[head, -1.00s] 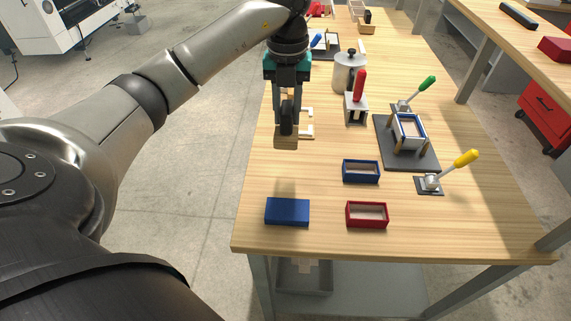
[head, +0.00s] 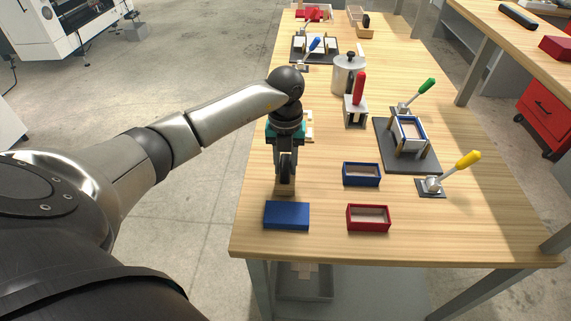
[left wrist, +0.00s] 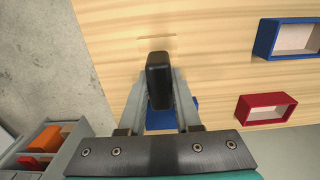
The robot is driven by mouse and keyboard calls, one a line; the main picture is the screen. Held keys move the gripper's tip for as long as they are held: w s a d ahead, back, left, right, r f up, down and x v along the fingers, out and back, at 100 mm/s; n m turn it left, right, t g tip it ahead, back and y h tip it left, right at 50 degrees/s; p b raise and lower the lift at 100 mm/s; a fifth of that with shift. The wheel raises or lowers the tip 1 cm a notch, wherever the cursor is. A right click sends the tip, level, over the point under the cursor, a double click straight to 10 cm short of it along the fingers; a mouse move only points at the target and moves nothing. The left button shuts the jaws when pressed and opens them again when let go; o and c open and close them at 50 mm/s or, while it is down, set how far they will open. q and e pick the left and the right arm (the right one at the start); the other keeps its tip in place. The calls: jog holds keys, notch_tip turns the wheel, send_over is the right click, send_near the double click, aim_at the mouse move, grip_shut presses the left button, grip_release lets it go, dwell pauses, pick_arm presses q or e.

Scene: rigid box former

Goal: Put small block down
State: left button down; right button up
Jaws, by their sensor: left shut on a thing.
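My left gripper (head: 286,172) points down over the near left part of the wooden table. It is shut on the small block (head: 286,190), which has a pale wooden base and a black upright grip. In the left wrist view the black grip of the small block (left wrist: 158,80) stands between the two fingers; its wooden base blends with the tabletop. The block is just behind the blue lid-like box (head: 287,215). I cannot tell whether its underside touches the table. My right gripper is not in view.
An open blue box (head: 361,182) and an open red box (head: 368,228) lie to the right. Beyond them are a dark fixture plate (head: 428,163), a yellow-handled clamp (head: 431,186), a red-handled tool (head: 358,88) and a metal pot (head: 347,79). The table's left edge is close by.

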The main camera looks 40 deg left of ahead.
pick_arm(q)
jog(key=shift+f, duration=0.1)
jog(key=c, duration=0.6)
grip_release()
notch_tip(320, 180, up, 12)
jog(key=p, duration=0.1)
jog(key=shift+r, duration=0.2)
